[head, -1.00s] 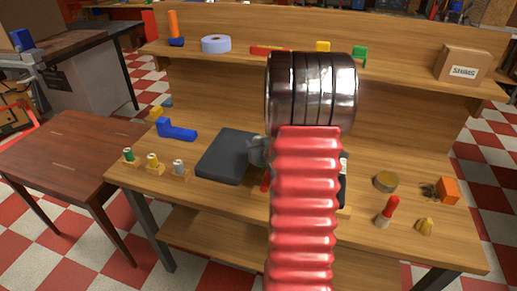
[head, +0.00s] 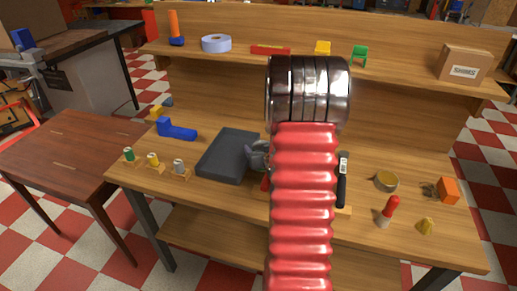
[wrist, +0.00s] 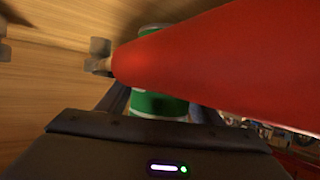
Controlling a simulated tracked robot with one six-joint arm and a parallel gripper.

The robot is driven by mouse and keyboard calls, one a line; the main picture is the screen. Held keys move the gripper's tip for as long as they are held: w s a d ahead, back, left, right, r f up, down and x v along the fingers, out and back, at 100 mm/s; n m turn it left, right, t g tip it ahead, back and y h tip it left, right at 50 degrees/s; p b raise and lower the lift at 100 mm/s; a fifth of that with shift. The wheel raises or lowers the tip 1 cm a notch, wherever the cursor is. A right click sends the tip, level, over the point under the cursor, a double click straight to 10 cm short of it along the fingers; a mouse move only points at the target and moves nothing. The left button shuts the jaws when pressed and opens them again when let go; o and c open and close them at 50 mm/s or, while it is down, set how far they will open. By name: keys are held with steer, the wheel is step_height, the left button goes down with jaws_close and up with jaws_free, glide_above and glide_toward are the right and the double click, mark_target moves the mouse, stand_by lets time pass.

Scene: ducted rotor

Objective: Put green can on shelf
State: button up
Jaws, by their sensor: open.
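A green can (wrist: 160,104) with pale bands shows in the wrist view, just beyond the gripper housing and partly covered by a large red tapering shape. My gripper (wrist: 162,112) is open, with dark finger parts on either side of the can; I cannot tell whether they touch it.
The bench holds a dark slab (head: 226,154), small spools (head: 152,160), a round tin (head: 386,180) and a red-tipped object (head: 389,211).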

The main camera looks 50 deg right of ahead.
steer(key=shift+r, duration=0.1)
steer(key=v, duration=1.2)
steer(key=shift+a, duration=0.1)
stand_by(0.7)
